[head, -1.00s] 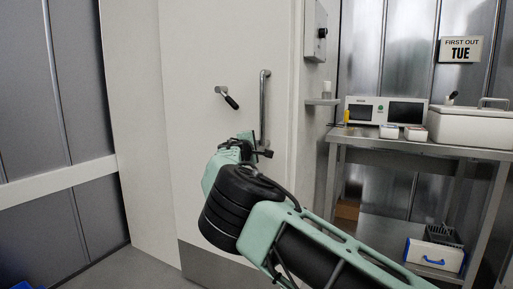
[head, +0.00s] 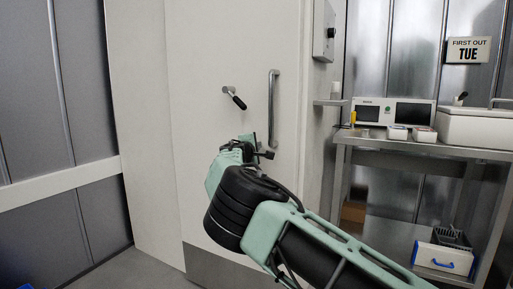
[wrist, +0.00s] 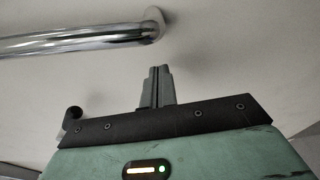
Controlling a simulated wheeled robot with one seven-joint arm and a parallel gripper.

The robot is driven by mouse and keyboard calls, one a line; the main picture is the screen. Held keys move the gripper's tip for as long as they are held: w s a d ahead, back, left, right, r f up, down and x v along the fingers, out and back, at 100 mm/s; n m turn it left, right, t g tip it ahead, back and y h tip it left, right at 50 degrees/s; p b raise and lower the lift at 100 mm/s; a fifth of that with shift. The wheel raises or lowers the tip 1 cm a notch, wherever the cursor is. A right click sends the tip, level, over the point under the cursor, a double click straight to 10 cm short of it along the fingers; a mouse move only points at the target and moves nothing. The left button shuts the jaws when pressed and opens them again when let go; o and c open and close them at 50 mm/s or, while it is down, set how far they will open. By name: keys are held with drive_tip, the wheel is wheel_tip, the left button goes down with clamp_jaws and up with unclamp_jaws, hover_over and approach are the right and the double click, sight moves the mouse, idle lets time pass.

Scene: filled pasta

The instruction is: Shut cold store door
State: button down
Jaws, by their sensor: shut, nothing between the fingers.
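The cold store door (head: 205,150) is the large white panel in the middle of the head view. It carries a vertical steel bar handle (head: 272,105) and a lever with a black grip (head: 235,98). My gripper (head: 258,148) is in front of the door, low and just left of the bar's lower end. In the wrist view my gripper's fingers (wrist: 160,72) are shut together and empty, pointing at the pale door surface (wrist: 230,50). The bar handle (wrist: 75,41) crosses the upper left, apart from the fingers. I cannot tell whether the fingertips touch the door, or whether it is fully closed.
A steel table (head: 420,148) stands at the right with a white device (head: 392,112) and a white box (head: 478,128) on it. A grey control box (head: 324,30) is on the wall right of the door. Clear floor (head: 135,270) shows at the lower left.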

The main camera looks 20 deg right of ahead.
drive_tip(key=f+v, duration=0.1)
drive_tip(key=v, duration=0.8)
drive_tip(key=s+d+f+m+g+y, duration=0.3)
drive_tip(key=s+d+f+m+g, duration=0.3)
drive_tip(key=s+f, duration=0.5)
drive_tip(key=s+a+f+m+g+y, duration=0.1)
drive_tip(key=s+a+f+g+y, duration=0.3)
drive_tip(key=s, duration=0.5)
drive_tip(key=s+a+f+g+y, duration=0.1)
drive_tip(key=s+a+f+y, duration=0.1)
drive_tip(key=s+a, duration=0.6)
drive_tip(key=s+a+r+n+g+y, duration=0.1)
drive_tip(key=s+a+r, duration=0.1)
drive_tip(key=s, duration=0.7)
drive_tip(key=s+a+r+n+y, duration=0.1)
drive_tip(key=s+a, duration=0.1)
drive_tip(key=s, duration=0.7)
drive_tip(key=s+a+r+g+y, duration=0.1)
drive_tip(key=s+a+r, duration=0.1)
drive_tip(key=s, duration=0.7)
wheel_tip(320, 180, up, 23)
drive_tip(key=s+p, duration=0.1)
drive_tip(key=p, duration=2.2)
